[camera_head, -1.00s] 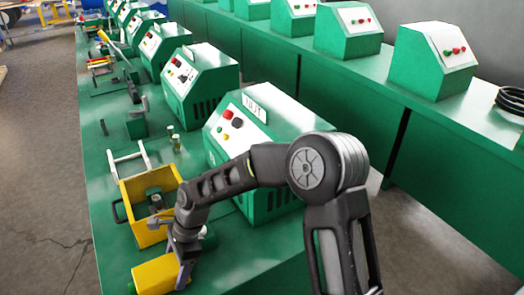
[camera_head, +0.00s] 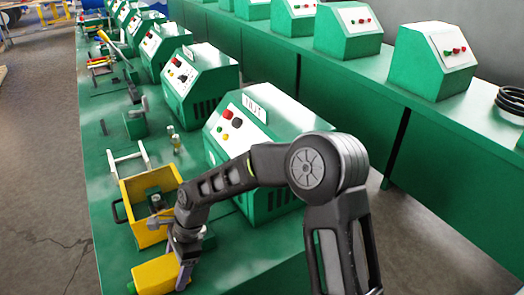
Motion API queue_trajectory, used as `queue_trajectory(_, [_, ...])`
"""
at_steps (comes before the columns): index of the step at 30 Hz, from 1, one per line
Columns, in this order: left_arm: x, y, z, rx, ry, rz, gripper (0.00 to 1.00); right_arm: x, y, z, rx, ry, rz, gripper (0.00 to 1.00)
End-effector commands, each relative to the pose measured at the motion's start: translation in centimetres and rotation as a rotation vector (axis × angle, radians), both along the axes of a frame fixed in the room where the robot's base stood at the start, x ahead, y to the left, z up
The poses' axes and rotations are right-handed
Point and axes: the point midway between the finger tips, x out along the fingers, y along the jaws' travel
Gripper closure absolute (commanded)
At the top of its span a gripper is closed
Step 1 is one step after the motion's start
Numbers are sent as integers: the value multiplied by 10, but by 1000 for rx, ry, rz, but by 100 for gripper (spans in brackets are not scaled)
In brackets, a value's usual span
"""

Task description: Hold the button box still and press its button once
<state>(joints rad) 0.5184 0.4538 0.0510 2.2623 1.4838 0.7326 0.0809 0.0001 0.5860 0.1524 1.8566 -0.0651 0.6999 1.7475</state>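The button box is yellow (camera_head: 156,273) and lies at the bottom left of the head view, near the front edge of the green bench. A green button (camera_head: 131,287) shows at its left end. My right gripper (camera_head: 182,268) reaches down to the right end of the box, with a grey finger in front of the box's side. The other finger is largely hidden, so I cannot tell whether the gripper is closed on the box. My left gripper is not in view.
A yellow open crate (camera_head: 150,235) with a dark handle stands just behind the box. A metal bracket (camera_head: 128,160) and small posts lie farther back on the green bench (camera_head: 103,225).

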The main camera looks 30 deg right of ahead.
Motion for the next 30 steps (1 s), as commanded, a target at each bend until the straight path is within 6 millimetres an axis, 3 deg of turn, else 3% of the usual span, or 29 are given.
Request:
queue_trajectory(8, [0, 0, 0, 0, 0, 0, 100, 0, 0, 0, 0, 0, 0, 6])
queue_trajectory(19, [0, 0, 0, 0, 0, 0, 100, 1, -2, 6, 0, -2, -1, 6])
queue_trajectory(23, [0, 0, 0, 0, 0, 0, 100, 1, -8, 20, 0, -3, -2, 6])
queue_trajectory(30, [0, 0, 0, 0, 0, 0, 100, 1, -26, 64, 1, -6, -2, 6])
